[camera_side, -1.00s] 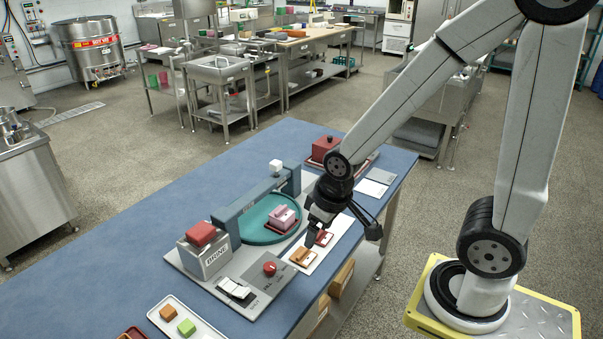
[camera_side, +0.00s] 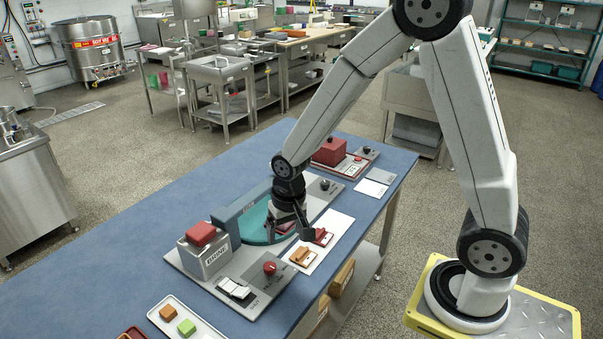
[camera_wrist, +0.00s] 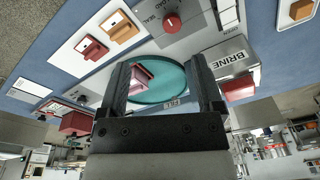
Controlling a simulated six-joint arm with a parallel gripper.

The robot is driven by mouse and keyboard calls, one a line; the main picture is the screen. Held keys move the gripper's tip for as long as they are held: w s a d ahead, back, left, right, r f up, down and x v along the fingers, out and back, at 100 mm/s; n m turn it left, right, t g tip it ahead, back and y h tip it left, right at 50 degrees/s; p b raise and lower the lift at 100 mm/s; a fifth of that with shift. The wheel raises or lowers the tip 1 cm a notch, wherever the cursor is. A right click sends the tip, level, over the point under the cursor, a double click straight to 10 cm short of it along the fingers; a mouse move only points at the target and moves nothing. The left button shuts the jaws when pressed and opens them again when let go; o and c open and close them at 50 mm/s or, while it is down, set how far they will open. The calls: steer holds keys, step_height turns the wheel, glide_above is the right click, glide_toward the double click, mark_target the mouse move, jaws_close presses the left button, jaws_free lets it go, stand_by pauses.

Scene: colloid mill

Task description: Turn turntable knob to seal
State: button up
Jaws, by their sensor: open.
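The red knob (camera_side: 270,267) sits on a grey panel at the front of the turntable station. In the wrist view the knob (camera_wrist: 172,22) shows near the top, with a white pointer mark and the word SEAL to its left. The teal turntable (camera_side: 254,222) lies behind it and carries a pink block (camera_wrist: 139,77). My gripper (camera_wrist: 160,67) is open and empty, with its fingers apart over the turntable area. In the side view my gripper (camera_side: 292,230) hides most of the pink block and stands apart from the knob, behind and right of it.
A grey BRINE box (camera_side: 207,257) with a red block on top stands left of the turntable. A blue-grey bar (camera_side: 236,217) spans behind it. A white tray (camera_side: 329,241) with orange and red pieces lies to the right. A black knob (camera_side: 324,184) stands farther back.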

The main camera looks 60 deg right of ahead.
mark_target(270, 266)
steer(key=w+f+m, duration=0.2)
steer(key=f, duration=0.1)
steer(key=w+f+m+g, duration=0.1)
steer(key=w+f+m, duration=0.1)
steer(key=w+f, duration=0.1)
steer(key=shift+w+a+f, duration=0.15)
steer(key=shift+f, duration=0.05)
steer(key=shift+f, duration=3.85)
jaws_close()
